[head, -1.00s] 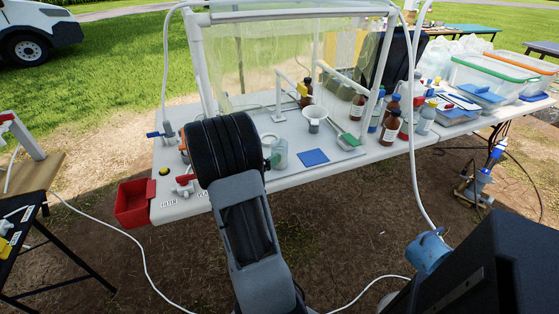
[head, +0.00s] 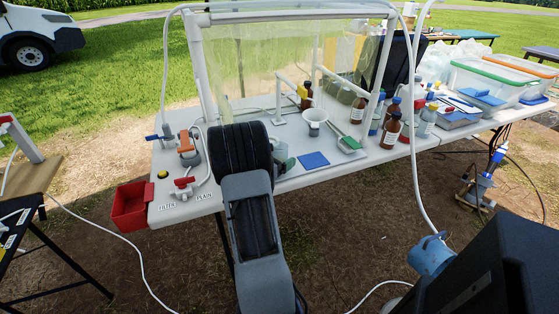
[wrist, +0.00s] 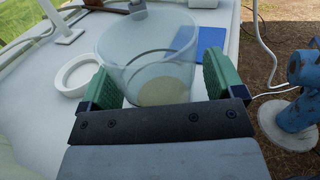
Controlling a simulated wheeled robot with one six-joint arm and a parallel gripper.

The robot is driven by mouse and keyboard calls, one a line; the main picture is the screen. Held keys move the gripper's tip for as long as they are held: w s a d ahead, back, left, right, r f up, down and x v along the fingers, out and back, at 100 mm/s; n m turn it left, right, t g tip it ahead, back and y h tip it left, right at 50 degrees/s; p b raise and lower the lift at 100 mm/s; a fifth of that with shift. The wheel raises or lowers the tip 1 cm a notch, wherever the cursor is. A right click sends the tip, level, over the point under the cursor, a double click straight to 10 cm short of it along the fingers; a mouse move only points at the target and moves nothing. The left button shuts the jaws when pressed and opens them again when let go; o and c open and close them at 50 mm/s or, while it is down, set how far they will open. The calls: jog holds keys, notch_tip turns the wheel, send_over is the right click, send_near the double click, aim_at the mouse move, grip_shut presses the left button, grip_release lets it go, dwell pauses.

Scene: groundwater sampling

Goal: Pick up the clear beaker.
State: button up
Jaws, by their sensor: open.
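The clear beaker (wrist: 148,62) stands upright on the white table, large in the wrist view. My gripper (wrist: 158,80) is open, with one green finger pad on the beaker's left and the other on its right. The beaker's near part lies between the pads. I cannot tell whether either pad touches the glass. In the head view my arm hides most of the beaker, and only a bit of green and glass shows at my wrist's right side.
A blue square mat (head: 314,160) lies right of the beaker. A white ring-shaped dish (wrist: 76,74) sits close to the left finger. A white cup (head: 314,118), brown bottles (head: 390,130) and a clear-panelled frame stand behind. A red bin (head: 132,204) hangs at the left.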

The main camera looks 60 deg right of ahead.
jog(key=shift+d, duration=0.25)
jog(key=shift+c, duration=0.2)
jog(key=c, duration=1)
jog(key=shift+r, duration=0.1)
